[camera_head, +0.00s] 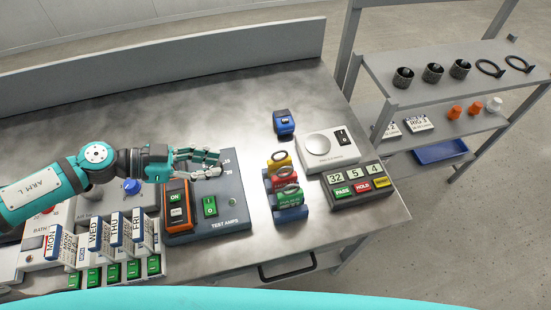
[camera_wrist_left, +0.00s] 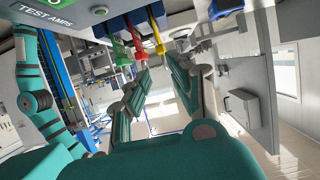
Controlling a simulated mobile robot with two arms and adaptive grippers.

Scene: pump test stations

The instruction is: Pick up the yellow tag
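The yellow tag (camera_head: 279,160) sits at the back of a short row of tags on the workbench, behind a red tag (camera_head: 283,176) and a green tag (camera_head: 289,196). Each has a dark ring at its top. In the left wrist view, the yellow tag (camera_wrist_left: 158,32) shows near the top, beyond the fingers. My left gripper (camera_head: 217,164) is open and empty, above the test amps panel and left of the tags, apart from them. Its spread fingers (camera_wrist_left: 155,70) show in the wrist view. My right gripper is not in view.
A blue device (camera_head: 284,122) stands behind the tags. A white scale (camera_head: 328,149) and a counter box (camera_head: 356,186) stand to their right. The test amps panel (camera_head: 230,210) and day cards (camera_head: 115,232) are left. Bare bench lies between panel and tags.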

